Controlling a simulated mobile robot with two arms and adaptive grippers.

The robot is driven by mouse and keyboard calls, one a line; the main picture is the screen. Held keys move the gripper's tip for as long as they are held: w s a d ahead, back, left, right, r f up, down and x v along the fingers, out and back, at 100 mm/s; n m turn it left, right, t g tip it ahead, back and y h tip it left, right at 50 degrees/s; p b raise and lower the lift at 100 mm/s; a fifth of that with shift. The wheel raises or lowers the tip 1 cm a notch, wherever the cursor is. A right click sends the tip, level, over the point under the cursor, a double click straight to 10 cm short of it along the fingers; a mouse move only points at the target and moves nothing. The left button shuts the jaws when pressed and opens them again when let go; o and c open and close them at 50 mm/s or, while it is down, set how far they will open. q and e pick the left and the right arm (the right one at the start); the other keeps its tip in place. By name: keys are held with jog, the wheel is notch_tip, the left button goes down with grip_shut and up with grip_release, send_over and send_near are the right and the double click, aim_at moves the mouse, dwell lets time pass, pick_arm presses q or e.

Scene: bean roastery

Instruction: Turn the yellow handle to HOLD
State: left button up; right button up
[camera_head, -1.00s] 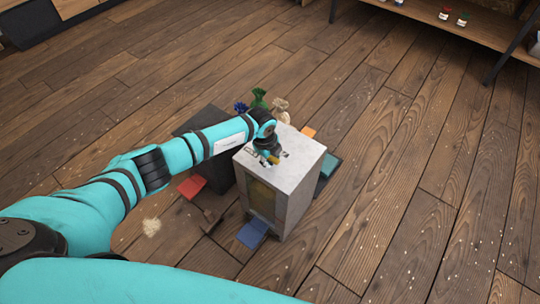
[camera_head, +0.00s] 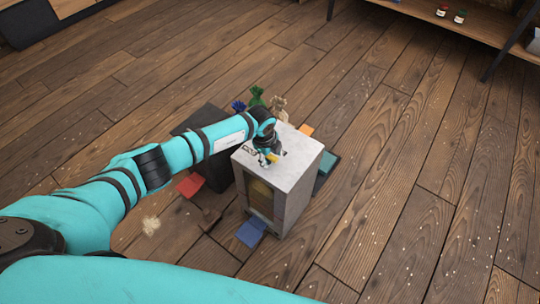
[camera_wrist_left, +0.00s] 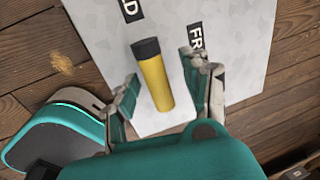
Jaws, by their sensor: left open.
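The yellow handle (camera_wrist_left: 155,82) with a black end lies over the pale top of a box-shaped stand (camera_head: 302,168). It also shows as a small yellow spot in the head view (camera_head: 273,157). In the left wrist view its black end points up, between a label ending in "D" (camera_wrist_left: 130,9) and a label starting "FR" (camera_wrist_left: 195,38). My left gripper (camera_wrist_left: 162,75) is open with one finger on each side of the handle; gaps show beside it. The handle's pivot is not clear. My right gripper is not in view.
A dark block (camera_head: 212,150) stands left of the stand. Green (camera_head: 257,96), blue and beige tied sacks are behind it. Coloured flaps, red (camera_head: 189,185) and blue (camera_head: 251,233), lie around the base.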

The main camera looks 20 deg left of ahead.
pick_arm(q)
jog(key=shift+s+a+r, duration=0.1)
jog(key=shift+r, duration=0.35)
jog(key=v, duration=1.1)
